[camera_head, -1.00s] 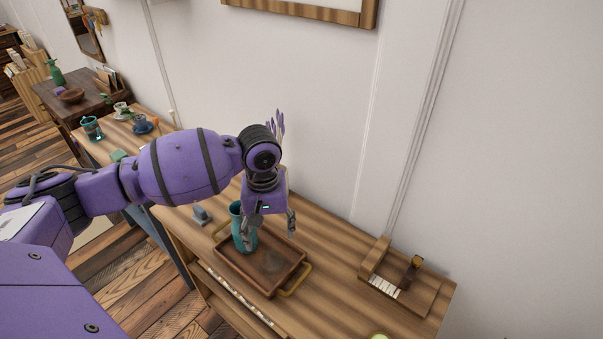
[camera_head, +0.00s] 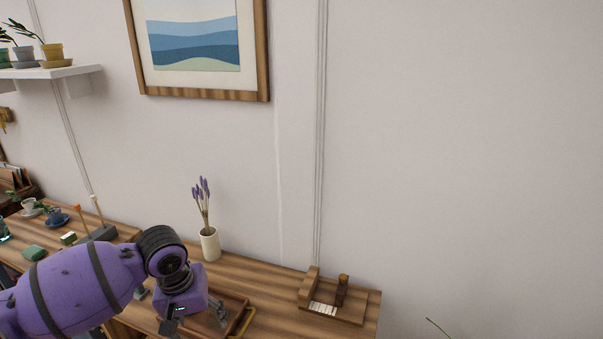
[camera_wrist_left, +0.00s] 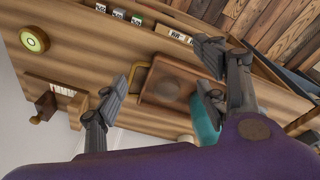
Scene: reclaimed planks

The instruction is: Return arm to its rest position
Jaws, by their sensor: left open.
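My left arm (camera_head: 75,290) comes in from the left in the head view. Its purple wrist hangs over the wooden tray (camera_head: 243,322) on the plank-topped table, and the left gripper (camera_head: 197,318) points down near it, partly cut off by the lower edge. In the left wrist view the gripper (camera_wrist_left: 163,68) is open, its fingers spread wide with nothing between them. The tray (camera_wrist_left: 175,78) lies beyond the fingers. A teal vessel (camera_wrist_left: 204,124) stands at the tray, partly hidden behind the right-hand finger. My right gripper is in neither view.
A white vase (camera_head: 210,245) with purple flowers stands behind the tray, near the wall. A wooden holder (camera_head: 335,300) sits to the right. A framed picture (camera_head: 195,50) and a plant shelf (camera_head: 50,71) are on the wall.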

